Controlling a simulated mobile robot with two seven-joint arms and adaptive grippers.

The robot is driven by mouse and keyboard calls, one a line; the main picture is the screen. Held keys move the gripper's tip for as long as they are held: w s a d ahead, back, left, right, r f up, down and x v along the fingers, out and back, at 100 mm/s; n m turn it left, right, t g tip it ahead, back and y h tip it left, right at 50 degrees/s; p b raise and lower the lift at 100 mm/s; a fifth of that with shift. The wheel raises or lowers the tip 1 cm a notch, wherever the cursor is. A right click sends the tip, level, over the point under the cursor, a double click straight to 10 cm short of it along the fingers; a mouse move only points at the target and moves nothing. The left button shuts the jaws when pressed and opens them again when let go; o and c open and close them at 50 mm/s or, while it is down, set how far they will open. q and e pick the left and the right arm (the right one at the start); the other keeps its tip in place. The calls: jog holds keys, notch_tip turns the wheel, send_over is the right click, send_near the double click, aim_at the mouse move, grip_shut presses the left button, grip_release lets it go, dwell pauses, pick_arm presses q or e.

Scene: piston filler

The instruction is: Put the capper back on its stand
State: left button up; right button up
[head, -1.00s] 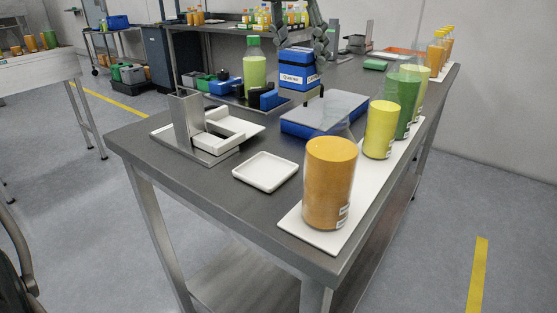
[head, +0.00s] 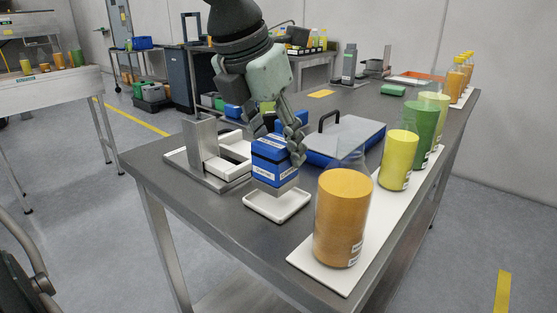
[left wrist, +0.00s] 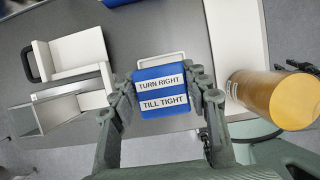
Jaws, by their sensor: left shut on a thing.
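The capper (head: 274,160), a blue block with white label bands, is held by my left gripper (head: 280,145). In the left wrist view the capper (left wrist: 162,90) sits between the two fingers of the gripper (left wrist: 168,97), and its labels read "TURN RIGHT" and "TILL TIGHT". A shallow white square tray (head: 290,210), possibly its stand, lies on the table under the capper. The capper appears upright, its pale lower part over the tray's back half. I cannot tell whether it touches the tray. The tray's far edge (left wrist: 163,60) shows beyond the capper in the left wrist view.
A metal upright with a white U-shaped holder (head: 235,152) stands close left of the capper. A large orange-filled container (head: 342,220) stands at the front right, with yellow (head: 398,160) and green (head: 425,125) ones behind it. A blue case (head: 345,135) lies behind.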

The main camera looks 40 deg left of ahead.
pick_arm(q)
jog(key=shift+f, duration=1.5)
pick_arm(e)
jog(key=shift+f, duration=0.1)
pick_arm(q)
jog(key=shift+f, duration=0.1)
jog(key=o, duration=1.4)
pick_arm(e)
jog(key=shift+w+r, duration=0.1)
jog(key=shift+r, duration=0.35)
